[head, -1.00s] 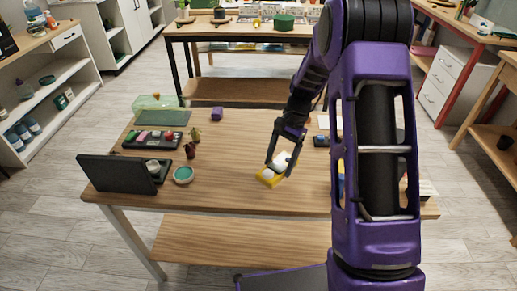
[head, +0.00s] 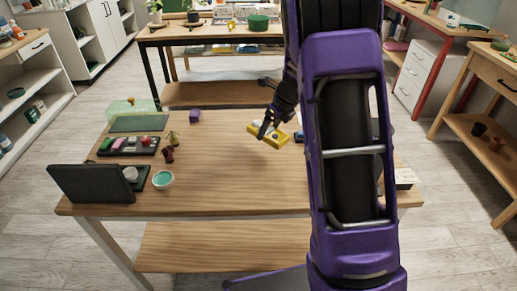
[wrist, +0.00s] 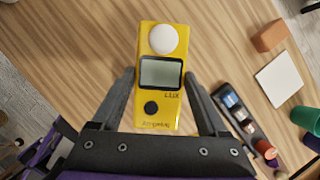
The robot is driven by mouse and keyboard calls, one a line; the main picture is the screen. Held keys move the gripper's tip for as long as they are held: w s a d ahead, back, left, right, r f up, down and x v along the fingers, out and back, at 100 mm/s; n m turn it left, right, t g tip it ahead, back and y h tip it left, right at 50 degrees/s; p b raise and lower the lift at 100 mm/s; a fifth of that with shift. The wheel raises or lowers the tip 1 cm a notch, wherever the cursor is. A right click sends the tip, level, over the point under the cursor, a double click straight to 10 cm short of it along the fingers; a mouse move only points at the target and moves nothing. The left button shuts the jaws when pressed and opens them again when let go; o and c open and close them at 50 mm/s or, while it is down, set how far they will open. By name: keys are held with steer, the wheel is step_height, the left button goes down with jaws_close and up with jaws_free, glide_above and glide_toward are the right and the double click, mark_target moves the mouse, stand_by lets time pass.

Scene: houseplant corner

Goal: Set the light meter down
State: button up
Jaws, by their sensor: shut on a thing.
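The yellow light meter (wrist: 161,108) lies between the fingers of my gripper (wrist: 160,76), with its white dome, grey screen and black button facing the wrist camera. In the head view the light meter (head: 281,142) is held at the tip of my gripper (head: 267,131), over the right-middle part of the wooden table (head: 230,178). My gripper is shut on it. I cannot tell whether its underside touches the table. My arm hides part of the table's right side.
On the table's left are a dark upright panel (head: 91,183), a teal-filled bowl (head: 162,179), a dark tray of coloured items (head: 128,146) and a purple block (head: 194,116). An orange block (wrist: 270,36) and a white card (wrist: 279,78) show in the wrist view. The table's front middle is clear.

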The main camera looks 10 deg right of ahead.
step_height(320, 180, down, 8)
steer(key=shift+r+b, duration=0.25)
steer(key=shift+b, duration=0.5)
steer(key=shift+f, duration=0.1)
steer(key=o, duration=1.4)
